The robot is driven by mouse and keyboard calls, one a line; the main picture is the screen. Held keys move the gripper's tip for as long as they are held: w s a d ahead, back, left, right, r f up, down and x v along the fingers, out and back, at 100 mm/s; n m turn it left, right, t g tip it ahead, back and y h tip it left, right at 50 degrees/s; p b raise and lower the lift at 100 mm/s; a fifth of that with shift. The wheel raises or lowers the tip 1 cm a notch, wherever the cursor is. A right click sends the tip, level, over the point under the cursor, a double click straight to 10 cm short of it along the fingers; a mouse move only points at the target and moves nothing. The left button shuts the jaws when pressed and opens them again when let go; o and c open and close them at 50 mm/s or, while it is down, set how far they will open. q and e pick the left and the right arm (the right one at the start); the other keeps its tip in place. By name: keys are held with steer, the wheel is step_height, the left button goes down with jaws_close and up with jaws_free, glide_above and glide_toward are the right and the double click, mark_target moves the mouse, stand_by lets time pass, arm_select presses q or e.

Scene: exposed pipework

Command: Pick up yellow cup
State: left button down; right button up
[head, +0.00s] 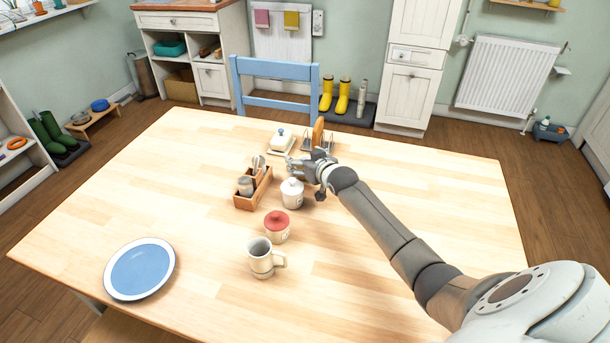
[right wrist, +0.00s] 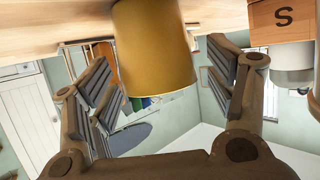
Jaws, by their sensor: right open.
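The yellow cup (right wrist: 155,50) fills the upper middle of the right wrist view, which shows the scene upside down. It stands on the tabletop between the two spread fingers of my right gripper (head: 297,168). A gap shows on the right side of the cup; contact on the left cannot be told. My right gripper is open, low over the far middle of the table. In the head view I cannot make out the cup; the gripper seems to hide it. My left gripper is not in view.
Close to the gripper are a wooden caddy (head: 250,199), a white lidded jar (head: 292,194), a butter dish (head: 282,141) and a rack with toast (head: 318,131). The table's right side looks clear.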

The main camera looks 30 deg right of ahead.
steer(key=shift+w, duration=0.25)
steer(key=c, duration=1.2)
